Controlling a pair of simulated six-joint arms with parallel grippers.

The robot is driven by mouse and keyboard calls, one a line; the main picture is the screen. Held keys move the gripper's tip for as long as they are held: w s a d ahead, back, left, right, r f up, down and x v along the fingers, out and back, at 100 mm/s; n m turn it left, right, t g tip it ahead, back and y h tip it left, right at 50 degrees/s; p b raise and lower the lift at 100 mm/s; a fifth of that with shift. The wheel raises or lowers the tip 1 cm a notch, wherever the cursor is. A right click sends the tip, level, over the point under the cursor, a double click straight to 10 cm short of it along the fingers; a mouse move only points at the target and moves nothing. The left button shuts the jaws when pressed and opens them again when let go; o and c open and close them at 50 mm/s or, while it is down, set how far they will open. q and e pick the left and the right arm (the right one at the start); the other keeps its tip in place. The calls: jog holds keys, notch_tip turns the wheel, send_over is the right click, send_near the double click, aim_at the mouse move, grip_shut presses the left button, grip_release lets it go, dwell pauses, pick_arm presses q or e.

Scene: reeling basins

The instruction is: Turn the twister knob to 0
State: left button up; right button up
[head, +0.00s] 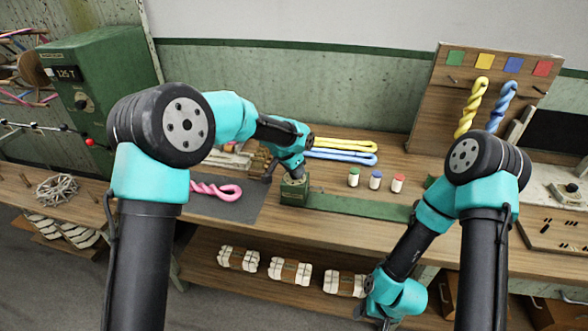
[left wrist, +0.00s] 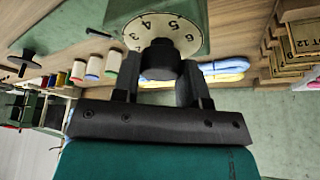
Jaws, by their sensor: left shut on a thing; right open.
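The twister is a small green box (head: 294,194) on the bench in the middle of the head view. My left gripper (left wrist: 158,72) is shut on the knob, with one finger on each side. In the head view my left gripper (head: 293,177) is over the box and hides the knob. The knob's pointer cannot be made out. My right gripper (head: 384,318) is open and empty, low in front of the bench.
A pink twisted skein (head: 217,190) lies on a grey mat left of the twister. Yellow (head: 345,144) and blue (head: 342,157) skeins lie behind it. Three small spools (head: 375,180) stand to its right. A board (head: 440,95) with color squares stands at the back right.

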pick_arm(q)
jog(key=n+t+y, duration=0.1)
jog(key=n, duration=0.2)
jog(key=shift+n, duration=0.4)
jog(key=n+y, duration=0.1)
jog(key=n, duration=0.3)
jog(key=shift+d+y, duration=0.1)
jog(key=shift+y, duration=0.3)
jog(key=n, duration=0.2)
jog(key=n+y, duration=0.1)
jog(key=n, duration=0.1)
jog(key=shift+d+y, duration=0.1)
jog(key=shift+y, duration=0.2)
jog(key=n+y, duration=0.1)
jog(key=n, duration=0.3)
jog(key=shift+y, duration=0.3)
jog(key=shift+n, duration=0.3)
jog(key=o, duration=0.9)
jog(key=shift+r, duration=0.15)
